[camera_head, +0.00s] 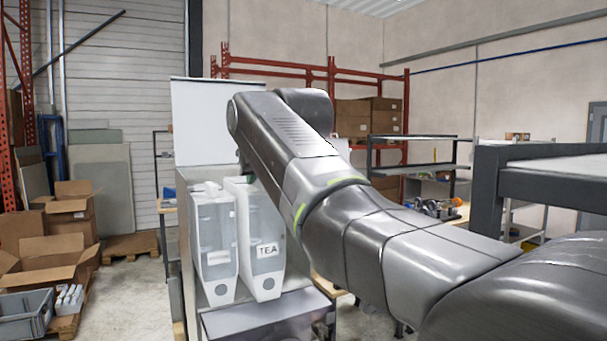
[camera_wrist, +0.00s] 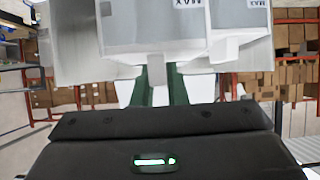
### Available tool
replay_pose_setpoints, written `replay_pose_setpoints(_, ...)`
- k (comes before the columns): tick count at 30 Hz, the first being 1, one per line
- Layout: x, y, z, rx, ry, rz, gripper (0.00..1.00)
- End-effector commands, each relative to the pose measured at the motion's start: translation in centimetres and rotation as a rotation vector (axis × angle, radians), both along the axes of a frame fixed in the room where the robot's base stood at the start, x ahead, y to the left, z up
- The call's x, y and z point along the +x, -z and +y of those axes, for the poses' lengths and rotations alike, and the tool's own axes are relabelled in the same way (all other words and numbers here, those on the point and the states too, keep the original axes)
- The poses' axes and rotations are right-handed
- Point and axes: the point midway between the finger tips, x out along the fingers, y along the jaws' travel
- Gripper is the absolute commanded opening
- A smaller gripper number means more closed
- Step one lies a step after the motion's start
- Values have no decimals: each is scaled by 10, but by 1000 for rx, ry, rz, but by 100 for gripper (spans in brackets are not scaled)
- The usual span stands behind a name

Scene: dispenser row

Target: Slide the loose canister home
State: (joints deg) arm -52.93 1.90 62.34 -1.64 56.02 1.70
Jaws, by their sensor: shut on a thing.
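Two pale, see-through canisters stand side by side in the head view. The right one, the tea canister (camera_head: 262,240), has a TEA label on its front; the left canister (camera_head: 214,245) has a smaller label. My gripper (camera_head: 243,170) is at the top of the tea canister, mostly hidden behind my arm. In the wrist view, the dark green fingers of my gripper (camera_wrist: 158,84) are shut on a narrow grey part of a canister. Two canister bodies with MAX marks show above it. The exact grip point and how far the canister sits in are unclear.
A white upright panel (camera_head: 215,118) stands behind the canisters. A grey ledge (camera_head: 262,318) lies below them. Cardboard boxes (camera_head: 60,235) and a grey crate (camera_head: 25,312) are on the left. A dark-framed table (camera_head: 490,190) stands at the right.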

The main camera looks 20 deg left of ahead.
Motion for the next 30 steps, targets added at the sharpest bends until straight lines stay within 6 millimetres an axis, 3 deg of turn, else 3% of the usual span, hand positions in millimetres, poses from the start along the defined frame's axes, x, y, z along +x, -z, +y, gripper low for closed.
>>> replay_pose_setpoints(29, 6, 20, 7, 2, 0, -1, 0)
replay_pose_setpoints(30, 6, 20, 7, 2, 0, -1, 16)
